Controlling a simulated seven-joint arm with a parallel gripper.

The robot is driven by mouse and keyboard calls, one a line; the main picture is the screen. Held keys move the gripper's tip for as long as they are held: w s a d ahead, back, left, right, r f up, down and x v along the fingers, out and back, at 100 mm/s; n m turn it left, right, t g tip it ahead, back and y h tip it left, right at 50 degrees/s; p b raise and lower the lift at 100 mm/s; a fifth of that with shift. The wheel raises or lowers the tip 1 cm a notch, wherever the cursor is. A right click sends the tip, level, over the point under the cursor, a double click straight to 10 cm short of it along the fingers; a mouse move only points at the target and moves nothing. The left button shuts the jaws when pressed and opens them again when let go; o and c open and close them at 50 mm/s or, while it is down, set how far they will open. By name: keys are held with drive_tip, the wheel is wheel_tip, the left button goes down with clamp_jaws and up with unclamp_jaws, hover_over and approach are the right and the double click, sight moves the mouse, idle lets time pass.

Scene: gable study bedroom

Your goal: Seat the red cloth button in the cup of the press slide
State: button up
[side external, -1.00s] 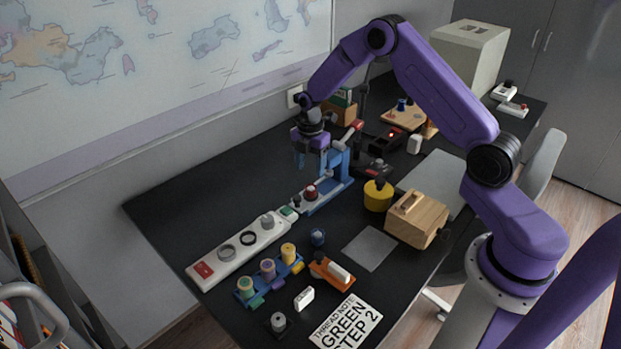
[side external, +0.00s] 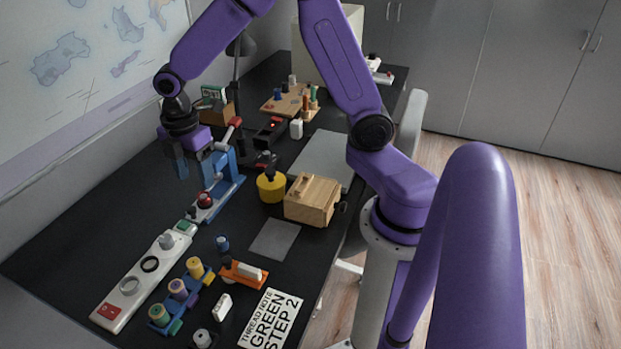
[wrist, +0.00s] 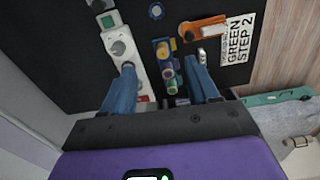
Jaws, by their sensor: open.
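The red cloth button (side external: 205,199) shows as a small red dome at the near end of the blue press (side external: 226,170). It sits on or in a pale round cup on the slide; I cannot tell how deep or level. The press has a lever with a red grip (side external: 235,121). My gripper (side external: 193,168) is open and empty, above and slightly left of the button, beside the press frame. In the wrist view my gripper's (wrist: 164,90) two blue fingers are spread wide with nothing between them. The button is not recognisable in that view.
A white strip (side external: 130,286) with a knob and rings runs toward the near left. A blue spool rack (side external: 172,313), orange tool (side external: 243,275), yellow pot (side external: 271,188), wooden box (side external: 312,200) and note (side external: 271,318) stand nearby. The black table left of the press is clear.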

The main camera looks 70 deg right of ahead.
drive_tip(key=s+r+m, duration=0.2)
drive_tip(key=s, duration=1.1)
drive_tip(key=s+r+m, duration=0.2)
drive_tip(key=s, duration=1.1)
drive_tip(key=shift+d+r+m, duration=0.35)
drive_tip(key=shift+r+m, duration=0.05)
